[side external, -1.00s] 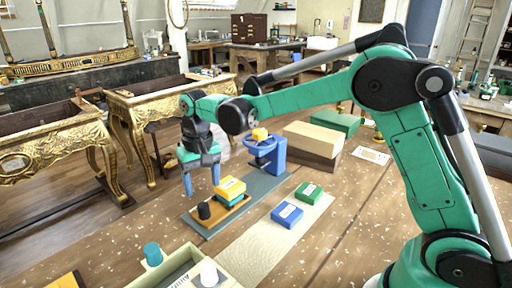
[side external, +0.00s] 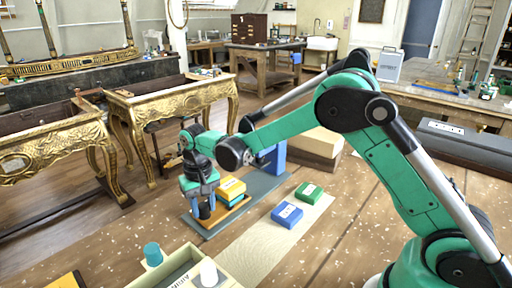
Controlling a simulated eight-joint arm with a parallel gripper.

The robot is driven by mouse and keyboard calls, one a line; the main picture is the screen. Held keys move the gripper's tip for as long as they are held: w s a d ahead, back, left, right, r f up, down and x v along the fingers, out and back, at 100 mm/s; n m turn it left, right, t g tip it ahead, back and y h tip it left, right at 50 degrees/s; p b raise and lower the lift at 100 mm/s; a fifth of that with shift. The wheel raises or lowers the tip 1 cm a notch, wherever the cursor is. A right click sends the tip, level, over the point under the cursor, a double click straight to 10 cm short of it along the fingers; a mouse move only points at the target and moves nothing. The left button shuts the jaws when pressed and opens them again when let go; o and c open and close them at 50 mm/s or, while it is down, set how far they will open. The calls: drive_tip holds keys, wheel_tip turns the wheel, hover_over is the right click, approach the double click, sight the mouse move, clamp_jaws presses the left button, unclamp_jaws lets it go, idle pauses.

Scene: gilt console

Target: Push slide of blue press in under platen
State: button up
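The blue press (side external: 275,158) stands on a grey-blue base plate (side external: 267,187); my arm hides its handwheel and most of its head. The slide (side external: 236,208), an orange-brown board, sticks out from the press toward the front left. It carries a yellow block (side external: 232,186) with a teal lower layer, and a black knob (side external: 204,211) at its outer end. My gripper (side external: 203,208) points down at the knob, with its blue fingers on either side of it. I cannot tell whether the fingers touch the knob.
A blue box (side external: 287,215) and a green box (side external: 308,193) lie on a pale mat (side external: 262,238) right of the slide.

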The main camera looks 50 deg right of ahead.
clamp_jaws()
idle(1.1)
